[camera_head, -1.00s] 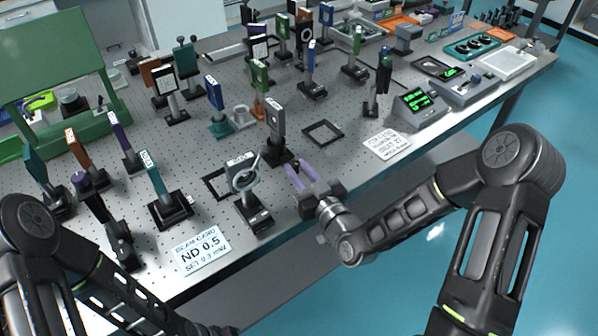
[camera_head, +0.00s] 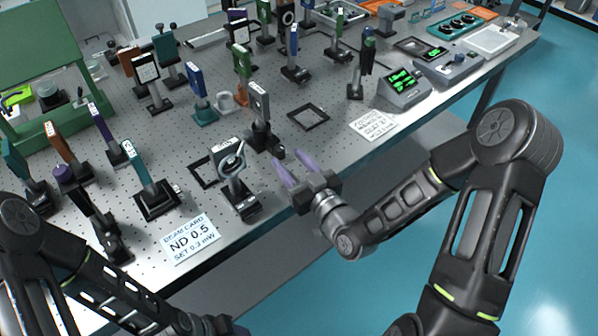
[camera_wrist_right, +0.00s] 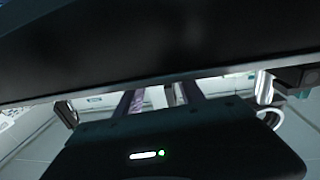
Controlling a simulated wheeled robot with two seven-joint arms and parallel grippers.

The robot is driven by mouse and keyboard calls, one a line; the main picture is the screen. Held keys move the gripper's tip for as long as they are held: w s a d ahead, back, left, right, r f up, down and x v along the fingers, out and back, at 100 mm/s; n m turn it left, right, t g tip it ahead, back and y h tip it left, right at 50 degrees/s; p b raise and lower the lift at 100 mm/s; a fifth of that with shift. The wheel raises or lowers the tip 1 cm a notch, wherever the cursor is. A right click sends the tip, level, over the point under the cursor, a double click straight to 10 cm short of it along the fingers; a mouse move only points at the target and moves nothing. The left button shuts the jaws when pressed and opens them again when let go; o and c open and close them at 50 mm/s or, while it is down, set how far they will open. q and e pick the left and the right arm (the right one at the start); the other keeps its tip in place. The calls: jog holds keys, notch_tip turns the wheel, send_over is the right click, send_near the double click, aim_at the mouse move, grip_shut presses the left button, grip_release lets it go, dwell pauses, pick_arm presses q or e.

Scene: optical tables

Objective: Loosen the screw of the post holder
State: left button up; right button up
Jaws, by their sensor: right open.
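Two post assemblies stand near the table's front edge in the head view. One carries a tall grey plate (camera_head: 259,101) on a dark post holder (camera_head: 264,138). The other carries a ring mount (camera_head: 232,160) on a black base (camera_head: 241,204). My right gripper (camera_head: 287,157) has purple fingers, spread apart and empty, at the front edge just right of the grey-plate holder. I cannot tell any contact. The fingers show partly in the right wrist view (camera_wrist_right: 160,101), behind my dark gripper body. The holder's screw is too small to make out. My left gripper's fingers do not show.
A beam card (camera_head: 190,238) lies front left, and another white card (camera_head: 373,125) lies to the right. Several mounted optics crowd the table (camera_head: 330,150) further back. A black square frame (camera_head: 308,116) lies behind my right gripper. A green-display meter (camera_head: 404,87) stands at right.

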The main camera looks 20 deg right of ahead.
aim_at(299, 182)
jog(key=shift+v, duration=1.1)
jog(key=shift+s+d+p, duration=0.15)
jog(key=shift+s+p, duration=0.45)
jog(key=shift+p, duration=0.55)
jog(key=shift+s+d+p, duration=0.15)
jog(key=shift+s+p, duration=0.45)
jog(key=shift+p, duration=0.25)
